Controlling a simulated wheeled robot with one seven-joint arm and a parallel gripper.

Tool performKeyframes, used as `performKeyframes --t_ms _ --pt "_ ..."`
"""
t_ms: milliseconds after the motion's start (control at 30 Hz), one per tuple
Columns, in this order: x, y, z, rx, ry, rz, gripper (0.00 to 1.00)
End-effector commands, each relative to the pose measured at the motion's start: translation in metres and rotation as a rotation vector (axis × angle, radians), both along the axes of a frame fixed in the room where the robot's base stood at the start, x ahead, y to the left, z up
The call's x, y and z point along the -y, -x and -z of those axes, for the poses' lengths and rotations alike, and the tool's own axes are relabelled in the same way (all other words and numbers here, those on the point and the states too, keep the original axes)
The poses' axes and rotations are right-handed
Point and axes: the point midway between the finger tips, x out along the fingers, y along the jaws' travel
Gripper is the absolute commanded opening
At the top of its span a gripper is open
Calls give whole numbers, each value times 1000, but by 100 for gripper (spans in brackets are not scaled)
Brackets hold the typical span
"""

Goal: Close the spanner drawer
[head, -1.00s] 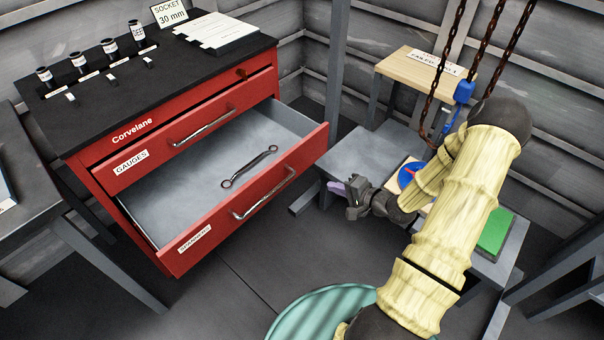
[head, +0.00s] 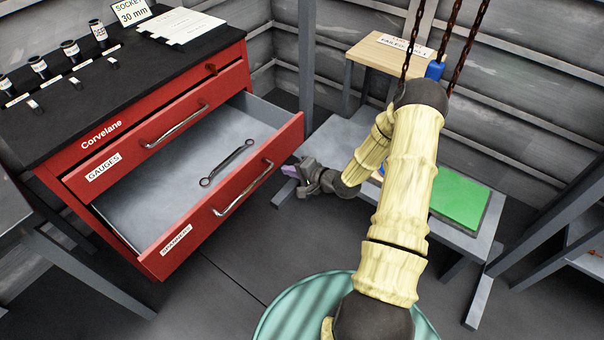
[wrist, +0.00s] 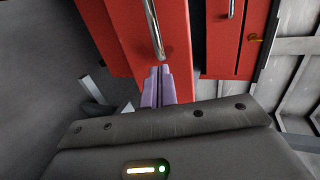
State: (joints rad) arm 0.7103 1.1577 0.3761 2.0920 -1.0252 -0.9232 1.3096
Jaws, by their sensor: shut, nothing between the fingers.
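The spanner drawer (head: 190,230) is the lower drawer of the red cabinet. It is pulled well out, and a dark double-ended spanner (head: 227,163) lies inside. Its front carries a metal bar handle (head: 243,188) and a label at the left end. My gripper (head: 290,168) is at the right end of the drawer front, near the handle's right end. In the wrist view the two purple fingers (wrist: 158,84) are together with nothing between them. They point at the red front just below the end of the handle (wrist: 153,30). I cannot tell whether they touch it.
The gauges drawer (head: 160,135) above is shut. Several labelled sockets stand on the black cabinet top (head: 120,75). A low grey bench (head: 335,150) with a green pad (head: 458,198) and a wooden-topped stand (head: 385,52) are at right. Floor before the drawer is clear.

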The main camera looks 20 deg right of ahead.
Motion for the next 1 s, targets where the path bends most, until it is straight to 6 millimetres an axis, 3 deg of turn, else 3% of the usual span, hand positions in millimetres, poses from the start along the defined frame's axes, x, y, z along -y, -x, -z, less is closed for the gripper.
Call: performKeyframes --t_ms 300,767,1000 --pt "-22 -31 15 0 0 -1 0" --pt "-23 -34 16 0 0 2 0" --pt "-23 -47 16 2 0 16 0"
